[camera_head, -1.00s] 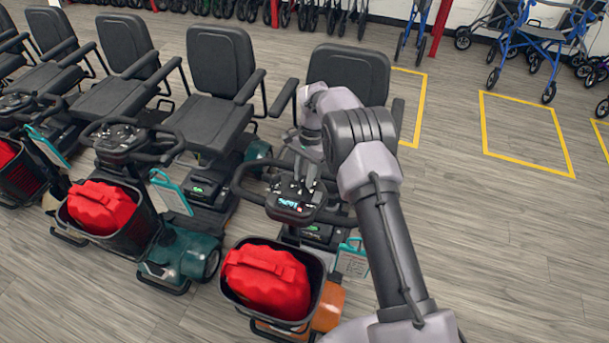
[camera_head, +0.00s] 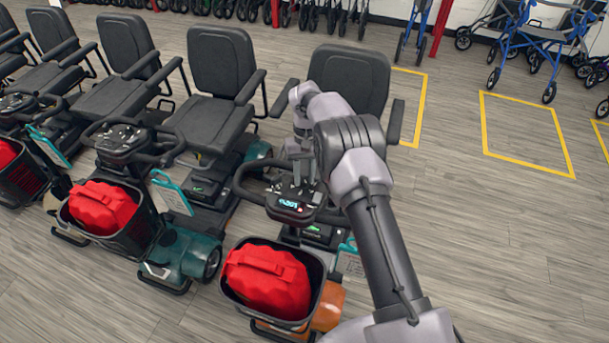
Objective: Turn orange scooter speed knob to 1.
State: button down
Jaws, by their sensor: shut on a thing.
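The orange scooter (camera_head: 328,309) stands nearest, at the right end of the row, with orange bodywork low at its front. Its dark control console (camera_head: 294,208) sits between the handlebars and has a small lit display (camera_head: 289,204). My gripper (camera_head: 297,186) points down at the console just behind the display. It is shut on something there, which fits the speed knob. The knob is hidden by the fingers, and its setting cannot be read at this size.
A black basket (camera_head: 317,275) with a red bag (camera_head: 268,280) is on the scooter's front. A teal scooter (camera_head: 189,251) stands close on the left, with more beyond. The scooter's seat (camera_head: 350,72) is behind my arm. Wooden floor (camera_head: 490,240) on the right is clear.

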jog(key=n+p, duration=0.1)
jog(key=n, duration=0.6)
jog(key=shift+h, duration=0.4)
jog(key=n, duration=0.4)
jog(key=shift+r+t, duration=0.1)
jog(key=shift+t, duration=0.3)
jog(key=shift+n+p, duration=0.6)
jog(key=shift+n, duration=1.5)
jog(key=shift+t, duration=0.3)
jog(key=c, duration=1.1)
grip_release()
jog(key=r+p, duration=0.1)
jog(key=r, duration=0.4)
jog(key=w+r+p, duration=0.1)
jog(key=r, duration=0.5)
jog(key=w+a+r+p, duration=0.1)
jog(key=r, duration=0.5)
jog(key=shift+w+p, duration=0.25)
jog(key=shift+p, duration=0.05)
